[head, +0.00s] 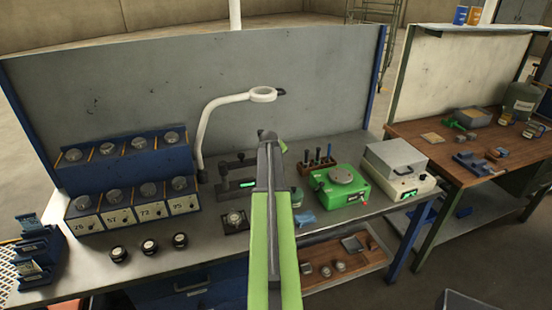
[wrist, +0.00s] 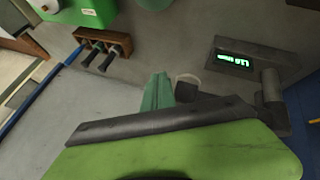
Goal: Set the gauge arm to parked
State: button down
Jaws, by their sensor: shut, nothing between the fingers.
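The gauge (head: 248,184) is a dark device with a lit green display, standing on the grey bench at mid-picture in the head view. A dark horizontal arm (head: 238,163) shows above its display. My gripper and arm cover its right side. In the wrist view its display box (wrist: 250,58) is at the upper right, beside a dark upright post (wrist: 271,92). I cannot tell the arm's setting from these views. My gripper (head: 268,138) reaches over the bench just right of the gauge.
A white magnifier lamp (head: 225,103) arches behind the gauge. Blue racks of dials (head: 128,162) stand left. A green instrument (head: 338,188) and a wooden tool holder (head: 318,164) stand right. Small round gauges (head: 149,246) lie near the front edge. Bare bench (head: 190,215) shows left of the gauge.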

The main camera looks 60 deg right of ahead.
jog(key=s+r+p, duration=0.5)
jog(key=r+p, duration=0.1)
jog(key=r, duration=0.1)
jog(key=shift+s+r, duration=0.2)
jog(key=shift+r, duration=0.2)
jog(key=shift+a, duration=0.1)
